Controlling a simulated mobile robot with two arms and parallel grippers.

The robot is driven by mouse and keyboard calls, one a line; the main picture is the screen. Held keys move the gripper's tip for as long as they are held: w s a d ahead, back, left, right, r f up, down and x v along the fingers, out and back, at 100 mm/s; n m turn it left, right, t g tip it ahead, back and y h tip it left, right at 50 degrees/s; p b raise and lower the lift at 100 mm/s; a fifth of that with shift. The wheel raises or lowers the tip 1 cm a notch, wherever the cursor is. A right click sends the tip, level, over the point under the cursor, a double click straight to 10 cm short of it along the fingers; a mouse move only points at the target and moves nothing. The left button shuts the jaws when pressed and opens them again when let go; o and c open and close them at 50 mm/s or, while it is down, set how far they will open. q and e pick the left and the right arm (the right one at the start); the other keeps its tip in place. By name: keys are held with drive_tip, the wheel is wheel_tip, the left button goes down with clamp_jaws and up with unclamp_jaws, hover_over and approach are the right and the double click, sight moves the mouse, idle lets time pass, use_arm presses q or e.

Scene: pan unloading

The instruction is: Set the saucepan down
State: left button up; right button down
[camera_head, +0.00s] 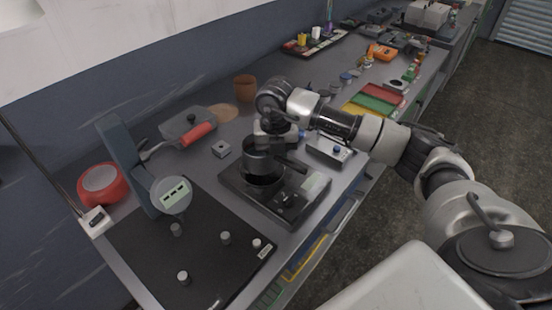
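A small dark saucepan (257,163) is over the round burner of a black hotplate (247,196) near the middle of the workbench. Its dark handle points to the right. I cannot tell whether the pan touches the burner or hangs just above it. My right gripper (276,138) comes down from above at the pan's far side, close to its rim. The fingers are mostly hidden by the wrist and pan, so I cannot tell whether they hold it. My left gripper is not in view.
A black board with several pegs (190,247) lies at the near left. A red round container (100,184), a grey pan with a red handle (190,125) and a brown pot (245,88) stand along the wall. A small grey device (331,150) sits right of the hotplate.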

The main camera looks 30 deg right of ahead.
wheel_tip(320, 180, down, 2)
drive_tip(key=shift+f, duration=0.15)
drive_tip(key=c, duration=1.4)
unclamp_jaws()
drive_tip(key=shift+f, duration=0.2)
drive_tip(key=o, duration=0.4)
drive_tip(key=shift+r, duration=0.1)
